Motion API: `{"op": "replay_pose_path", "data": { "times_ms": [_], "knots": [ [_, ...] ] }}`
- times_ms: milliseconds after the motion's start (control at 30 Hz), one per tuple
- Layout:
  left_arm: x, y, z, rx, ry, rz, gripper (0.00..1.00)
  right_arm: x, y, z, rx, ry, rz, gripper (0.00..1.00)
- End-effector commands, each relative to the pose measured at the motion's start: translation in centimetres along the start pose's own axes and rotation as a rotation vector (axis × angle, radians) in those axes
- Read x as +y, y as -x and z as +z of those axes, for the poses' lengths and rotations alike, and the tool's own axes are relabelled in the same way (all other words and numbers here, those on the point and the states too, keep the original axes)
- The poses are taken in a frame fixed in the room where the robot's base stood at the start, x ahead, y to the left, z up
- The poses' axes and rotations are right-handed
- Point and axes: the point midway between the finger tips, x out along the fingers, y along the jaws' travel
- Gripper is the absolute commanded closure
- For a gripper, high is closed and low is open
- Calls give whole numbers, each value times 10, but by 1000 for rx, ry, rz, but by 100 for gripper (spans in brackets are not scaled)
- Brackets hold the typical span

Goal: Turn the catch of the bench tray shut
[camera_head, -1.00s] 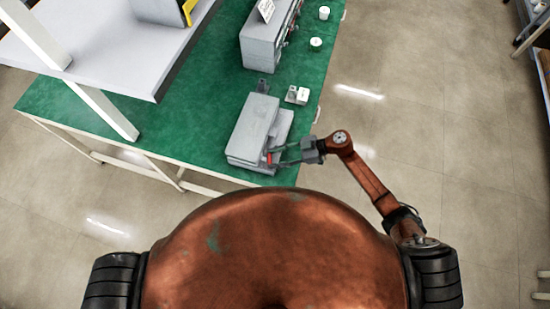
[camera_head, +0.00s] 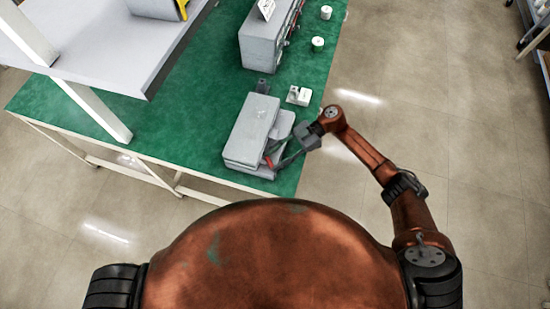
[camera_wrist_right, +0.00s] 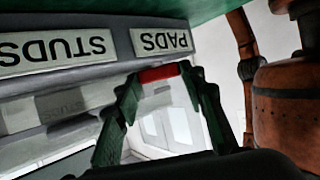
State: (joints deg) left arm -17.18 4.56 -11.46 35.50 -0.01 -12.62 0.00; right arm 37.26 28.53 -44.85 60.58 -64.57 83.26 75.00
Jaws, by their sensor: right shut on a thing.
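The bench tray (camera_head: 250,128) is a long grey case on the green bench near its front right corner. Its red catch (camera_head: 268,161) is at the near right side of the tray. In the right wrist view the red catch (camera_wrist_right: 158,74) lies between my fingertips, below the upside-down "PADS" label (camera_wrist_right: 162,40); a "STUDS" label (camera_wrist_right: 55,54) is beside it. My right gripper (camera_head: 270,161) reaches in from the right and is shut on the catch. The fingers hide part of the tray's near right side. My left gripper is not in view.
A small white block (camera_head: 298,95) and a dark small part (camera_head: 262,86) stand just behind the tray. A larger grey box (camera_head: 268,38) and white cups (camera_head: 318,43) are farther back. A grey shelf (camera_head: 110,45) overhangs the left. The bench left of the tray is clear.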

Motion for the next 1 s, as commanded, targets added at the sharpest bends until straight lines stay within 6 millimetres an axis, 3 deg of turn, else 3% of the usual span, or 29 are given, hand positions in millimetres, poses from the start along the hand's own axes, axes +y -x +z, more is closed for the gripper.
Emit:
{"op": "replay_pose_path", "data": {
  "times_ms": [200,233,467,800,1000],
  "knots": [
    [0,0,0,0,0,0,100,0,0,0,-2,1,2,87],
    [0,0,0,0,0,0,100,0,0,0,-2,1,2,62],
    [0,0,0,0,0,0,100,0,0,0,-1,0,2,46],
    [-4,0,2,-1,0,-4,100,0,2,0,-1,0,2,45],
    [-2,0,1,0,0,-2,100,1,22,0,-3,-1,4,45]
  ]
}}
